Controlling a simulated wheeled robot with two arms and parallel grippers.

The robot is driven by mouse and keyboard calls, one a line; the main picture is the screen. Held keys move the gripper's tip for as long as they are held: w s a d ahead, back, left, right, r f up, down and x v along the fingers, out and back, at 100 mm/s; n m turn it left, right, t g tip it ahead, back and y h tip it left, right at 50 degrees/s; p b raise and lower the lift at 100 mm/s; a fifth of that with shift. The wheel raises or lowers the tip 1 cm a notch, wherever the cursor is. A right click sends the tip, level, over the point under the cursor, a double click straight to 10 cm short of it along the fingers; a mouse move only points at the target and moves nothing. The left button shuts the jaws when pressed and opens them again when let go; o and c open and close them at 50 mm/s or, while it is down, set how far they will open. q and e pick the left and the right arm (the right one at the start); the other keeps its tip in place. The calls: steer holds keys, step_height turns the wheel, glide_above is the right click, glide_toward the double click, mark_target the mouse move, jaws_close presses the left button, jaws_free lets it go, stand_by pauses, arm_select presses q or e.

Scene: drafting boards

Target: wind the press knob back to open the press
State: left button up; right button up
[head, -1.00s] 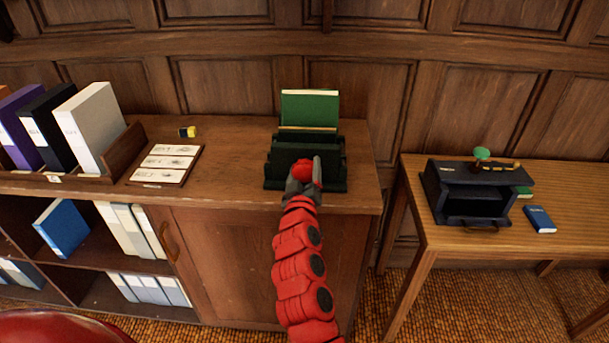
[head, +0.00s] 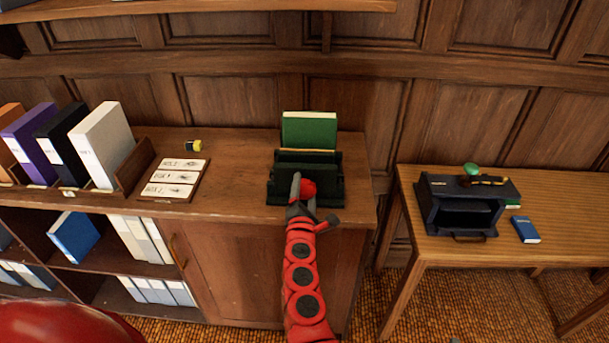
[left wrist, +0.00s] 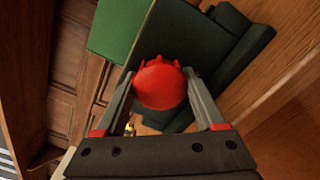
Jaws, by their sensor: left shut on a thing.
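The press (head: 336,170) is a dark green block-like device on top of the wooden cabinet. It also shows in the left wrist view (left wrist: 235,55). Its round red knob (head: 308,188) faces me at the front and has small lugs on its rim in the left wrist view (left wrist: 160,85). My left gripper (head: 312,204) is shut on the knob, one finger on each side of it. A green book (head: 309,130) stands upright at the back of the press. The fingers and knob hide part of the press front. My right gripper is not in view.
Label cards on a board (head: 172,178) and a small yellow-black item (head: 193,146) lie left of the press. Binders (head: 103,143) stand further left. A lower table (head: 420,190) at right holds a dark box (head: 455,190) and a blue book (head: 525,229).

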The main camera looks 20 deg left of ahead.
arm_select(q)
steer(key=n+p, duration=0.5)
steer(key=n, duration=1)
steer(key=shift+r, duration=0.2)
steer(key=shift+a+f+n+p, duration=0.1)
steer(key=shift+n+p, duration=0.3)
steer(key=shift+n, duration=0.5)
steer(key=shift+f, duration=0.1)
steer(key=shift+n, duration=0.5)
steer(key=shift+n+p, duration=0.65)
steer(key=shift+n, duration=0.55)
steer(key=o, duration=1.3)
